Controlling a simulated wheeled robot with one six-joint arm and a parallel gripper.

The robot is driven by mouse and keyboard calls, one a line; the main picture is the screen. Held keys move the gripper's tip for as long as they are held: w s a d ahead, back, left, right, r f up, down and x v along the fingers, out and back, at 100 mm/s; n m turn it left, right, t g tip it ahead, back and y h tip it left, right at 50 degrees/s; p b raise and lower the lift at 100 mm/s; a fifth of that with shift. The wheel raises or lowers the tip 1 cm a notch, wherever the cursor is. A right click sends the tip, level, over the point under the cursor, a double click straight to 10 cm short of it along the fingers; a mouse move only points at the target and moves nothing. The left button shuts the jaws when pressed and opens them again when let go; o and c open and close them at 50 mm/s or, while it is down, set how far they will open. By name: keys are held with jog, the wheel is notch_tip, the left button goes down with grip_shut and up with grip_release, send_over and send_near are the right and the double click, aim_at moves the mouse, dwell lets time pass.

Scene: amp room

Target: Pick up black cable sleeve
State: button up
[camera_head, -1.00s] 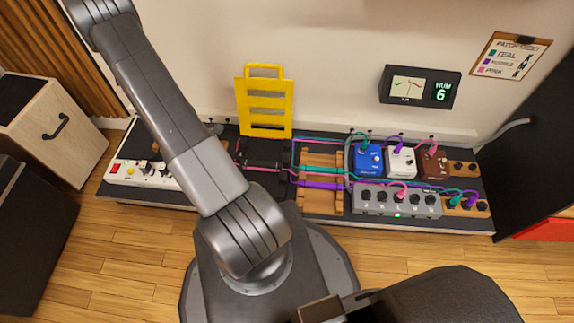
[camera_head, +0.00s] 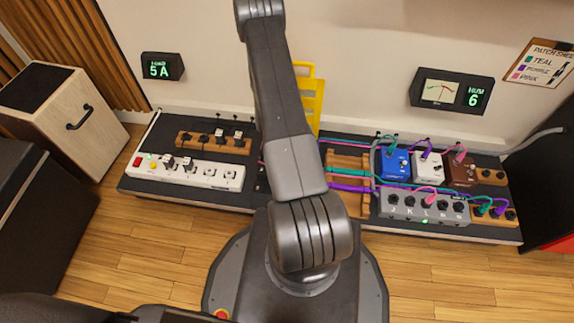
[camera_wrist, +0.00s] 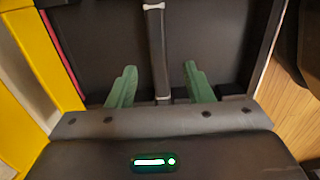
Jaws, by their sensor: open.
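In the wrist view, a dark narrow bar (camera_wrist: 156,55) with a pale band near its top looks like the black cable sleeve. It runs up the picture over a dark flat surface (camera_wrist: 100,40). My gripper (camera_wrist: 158,80) is open, with one green finger to the left of the bar and one to the right, both apart from it in the picture. How far the fingers are above or below the bar is not clear. In the head view my arm hides the sleeve and the gripper.
A yellow rack (camera_head: 310,100) stands behind my arm. A white power strip (camera_head: 190,173) lies left on the dark board. Wooden cable holders (camera_head: 350,170) and a blue pedal (camera_head: 393,163) with coloured cables lie right. A speaker cabinet (camera_head: 70,105) stands far left.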

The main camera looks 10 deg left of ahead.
notch_tip(320, 180, down, 4)
jog(key=shift+f+b, duration=0.25)
jog(key=shift+b, duration=0.5)
jog(key=shift+r, duration=0.1)
grip_shut()
